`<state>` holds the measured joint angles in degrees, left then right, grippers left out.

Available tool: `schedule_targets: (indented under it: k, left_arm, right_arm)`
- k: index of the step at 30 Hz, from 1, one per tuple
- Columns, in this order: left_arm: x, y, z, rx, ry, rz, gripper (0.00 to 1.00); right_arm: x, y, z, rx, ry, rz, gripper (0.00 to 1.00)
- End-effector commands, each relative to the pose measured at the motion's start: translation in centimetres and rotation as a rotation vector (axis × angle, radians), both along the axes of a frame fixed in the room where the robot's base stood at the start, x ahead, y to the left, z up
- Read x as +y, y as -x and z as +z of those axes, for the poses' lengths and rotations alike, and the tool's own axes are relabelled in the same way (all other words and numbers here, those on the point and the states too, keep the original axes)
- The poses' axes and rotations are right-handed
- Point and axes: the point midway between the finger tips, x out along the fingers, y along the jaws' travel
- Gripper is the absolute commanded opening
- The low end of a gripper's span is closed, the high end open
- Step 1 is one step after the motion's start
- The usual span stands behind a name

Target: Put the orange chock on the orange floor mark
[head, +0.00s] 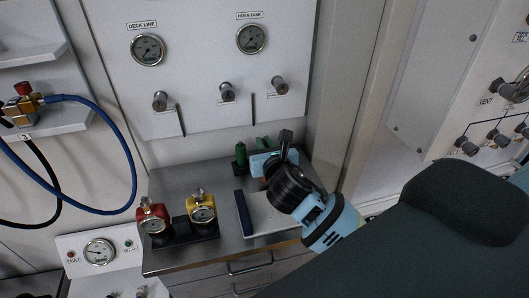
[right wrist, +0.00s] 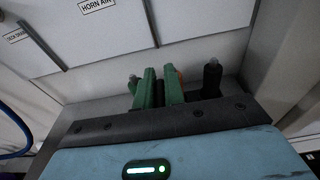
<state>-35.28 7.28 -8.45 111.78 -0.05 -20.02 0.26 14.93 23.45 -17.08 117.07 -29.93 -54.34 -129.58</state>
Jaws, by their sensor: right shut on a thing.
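My right gripper (head: 264,146) is low over the back of the grey metal worktop, beyond a white tray. In the right wrist view its blue body fills the bottom, and two green upright parts like its fingers (right wrist: 160,90) stand close together. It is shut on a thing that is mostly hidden. A small orange sliver (right wrist: 181,75) shows beside the right green part; it looks like the orange chock, though its shape cannot be made out. The orange floor mark and my left gripper are in neither view.
A red gauge fitting (head: 153,220) and a yellow gauge fitting (head: 202,211) stand on a dark rack at the worktop's left. A green upright part (head: 240,156) stands near the back wall. A dark fitting (right wrist: 212,78) stands close right of the fingers. A blue hose (head: 128,160) hangs at left.

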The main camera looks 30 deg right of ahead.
Motion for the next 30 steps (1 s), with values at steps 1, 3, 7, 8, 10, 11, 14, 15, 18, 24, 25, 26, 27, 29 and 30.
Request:
schedule_targets:
  k: [1, 3, 7, 8, 10, 11, 14, 15, 18, 24, 25, 26, 27, 29, 30]
  left_arm:
    - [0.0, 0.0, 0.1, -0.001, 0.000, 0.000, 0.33]
    - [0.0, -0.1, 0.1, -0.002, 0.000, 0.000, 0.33]
    - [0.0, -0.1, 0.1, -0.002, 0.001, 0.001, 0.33]
    - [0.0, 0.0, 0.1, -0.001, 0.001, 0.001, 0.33]
    - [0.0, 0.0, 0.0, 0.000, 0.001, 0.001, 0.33]
    - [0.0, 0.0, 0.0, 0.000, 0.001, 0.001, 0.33]
    - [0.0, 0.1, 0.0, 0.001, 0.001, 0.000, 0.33]
    - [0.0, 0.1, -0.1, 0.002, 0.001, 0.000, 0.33]
    - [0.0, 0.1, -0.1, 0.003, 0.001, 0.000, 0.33]
    - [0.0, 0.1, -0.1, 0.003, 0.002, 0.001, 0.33]
    - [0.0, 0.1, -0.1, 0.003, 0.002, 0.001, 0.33]
    - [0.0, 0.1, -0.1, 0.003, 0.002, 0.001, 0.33]
    - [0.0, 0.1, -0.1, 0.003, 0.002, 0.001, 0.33]
    - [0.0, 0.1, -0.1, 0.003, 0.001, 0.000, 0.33]
    - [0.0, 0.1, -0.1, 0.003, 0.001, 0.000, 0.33]
  right_arm:
    - [0.6, 0.9, 0.2, -0.004, 0.001, 0.004, 0.00]
    - [1.4, 2.2, 0.3, -0.002, -0.001, 0.004, 0.00]
    - [3.0, 5.0, 0.6, -0.002, -0.001, 0.004, 0.00]
    - [3.5, 5.7, 0.6, -0.002, -0.001, 0.005, 0.00]
    - [4.3, 7.3, 0.8, -0.003, -0.002, 0.004, 0.00]
    - [4.7, 7.9, 0.9, -0.002, -0.002, 0.004, 0.00]
    - [5.9, 9.9, 1.1, -0.002, -0.003, 0.003, 0.00]
    - [6.3, 10.5, 1.1, -0.002, -0.002, 0.004, 0.00]
    - [7.0, 11.9, 1.3, -0.003, -0.002, 0.002, 0.00]
    - [8.0, 13.5, 1.5, -0.003, -0.001, 0.001, 0.00]
    - [8.0, 13.6, 1.6, -0.003, -0.001, 0.000, 0.00]
    - [8.1, 13.6, 1.6, -0.004, -0.001, 0.000, 0.00]
    - [8.1, 13.7, 1.6, -0.004, -0.001, 0.000, 0.00]
    - [8.1, 13.8, 1.6, -0.004, -0.001, 0.000, 0.00]
    - [8.1, 13.8, 1.6, -0.004, 0.000, 0.000, 0.00]
